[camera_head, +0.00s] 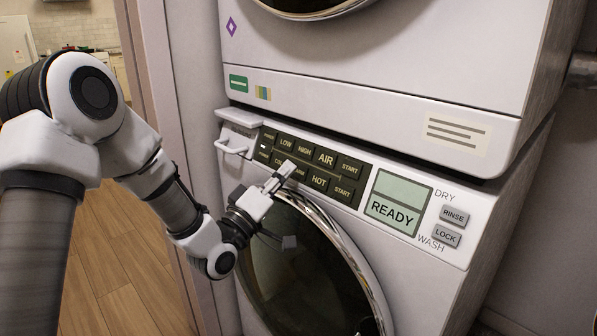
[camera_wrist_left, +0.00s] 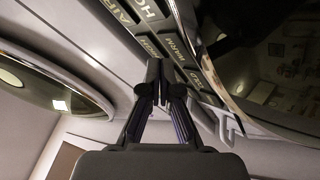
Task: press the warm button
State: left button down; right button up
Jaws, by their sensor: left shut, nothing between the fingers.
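The warm button (camera_head: 300,174) is in the lower row of the dark control panel (camera_head: 352,194) on the washer, between the cold button and the hot button (camera_head: 319,181). My left gripper's fingertips cover part of its label in the head view. My left gripper (camera_head: 287,169) is shut and empty, its fingertips right at the panel over the warm button area. In the left wrist view, the warm button (camera_wrist_left: 174,48) shows just beyond the shut fingertips (camera_wrist_left: 159,82). I cannot tell whether they touch it. My right gripper is not in view.
The round glass door (camera_head: 305,270) with its chrome rim lies just below the panel, under my left gripper. A drawer handle (camera_head: 232,147) sticks out left of the panel. A READY display (camera_head: 395,208) is to the right. The upper machine (camera_head: 370,75) overhangs above.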

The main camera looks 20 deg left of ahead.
pick_arm(q)
jog(key=shift+w+d+f, duration=0.15)
jog(key=shift+w+d, duration=0.05)
jog(key=shift+w, duration=0.2)
jog(key=shift+w+d+f+b, duration=0.1)
jog(key=shift+w+f+b, duration=0.05)
jog(key=shift+w+b, duration=0.15)
dwell(0.5)
jog(key=shift+s, duration=0.1)
jog(key=shift+s+a+r, duration=0.25)
jog(key=shift+s+r, duration=0.1)
jog(key=shift+s, duration=0.25)
jog(key=s, duration=0.1)
jog(key=s+a+r+p, duration=0.1)
jog(key=s+r+p, duration=0.1)
jog(key=s, duration=0.1)
jog(key=shift+s+a, duration=0.1)
jog(key=shift+a, duration=0.3)
